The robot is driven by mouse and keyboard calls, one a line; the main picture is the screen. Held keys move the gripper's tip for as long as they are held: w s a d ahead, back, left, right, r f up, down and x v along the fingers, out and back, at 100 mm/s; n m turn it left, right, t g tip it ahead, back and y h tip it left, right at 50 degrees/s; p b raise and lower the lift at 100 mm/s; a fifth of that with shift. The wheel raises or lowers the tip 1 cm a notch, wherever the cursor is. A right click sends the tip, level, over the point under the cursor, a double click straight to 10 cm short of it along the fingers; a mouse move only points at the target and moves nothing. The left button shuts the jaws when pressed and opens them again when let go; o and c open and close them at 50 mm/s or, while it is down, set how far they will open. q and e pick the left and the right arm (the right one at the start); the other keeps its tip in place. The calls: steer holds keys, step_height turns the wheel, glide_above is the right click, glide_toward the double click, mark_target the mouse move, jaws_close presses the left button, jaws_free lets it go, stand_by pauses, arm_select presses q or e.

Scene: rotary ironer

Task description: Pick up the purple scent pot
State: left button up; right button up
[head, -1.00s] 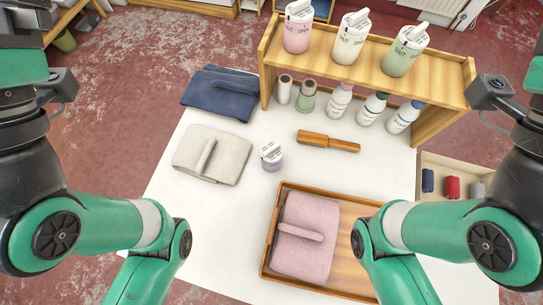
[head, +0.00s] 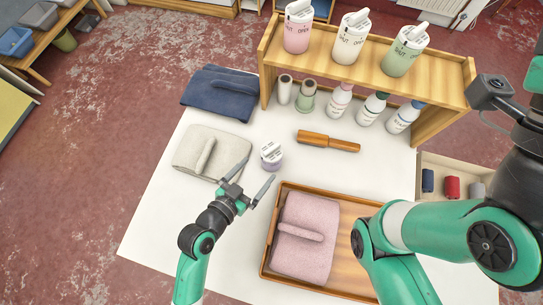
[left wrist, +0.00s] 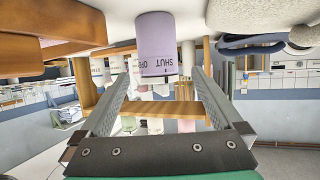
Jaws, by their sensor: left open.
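The purple scent pot (head: 271,160) stands on the white table, with a pale lid bearing dark lettering and a lavender lower part. It also shows in the left wrist view (left wrist: 157,42), where the picture is upside down and the lettering reads SHUT and OPEN. My left gripper (head: 259,168) is open and empty, its two fingers pointing toward the pot from the near side. In the left wrist view the pot lies ahead, between the lines of the spread fingers (left wrist: 162,73). My right gripper is out of view; only its arm shows.
A folded beige cloth (head: 198,150) lies left of the pot. A wooden tray (head: 343,276) with a folded pink cloth (head: 303,255) is to the right, near the left gripper. A wooden roller (head: 328,141) and a shelf (head: 375,67) with bottles stand behind.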

mark_target(265, 162)
arm_select(q)
steer(key=x, duration=0.6)
steer(key=shift+w+d+r, duration=0.1)
steer(key=shift+w, duration=0.05)
steer(key=shift+s+f+x, duration=0.1)
steer(key=shift+f+x, duration=0.05)
steer(key=shift+x, duration=1.15)
steer(key=shift+s+f+x, duration=0.1)
steer(key=shift+x, duration=1.2)
steer(key=c, duration=1.3)
steer(key=shift+o, duration=0.2)
step_height(265, 162, up, 10)
steer(key=shift+w+d+r, duration=0.1)
steer(key=shift+w+r, duration=0.1)
steer(key=shift+r, duration=0.15)
steer(key=f, duration=0.7)
steer(key=shift+s+f, duration=0.2)
steer(key=shift+f, duration=0.15)
steer(key=shift+f, duration=1.3)
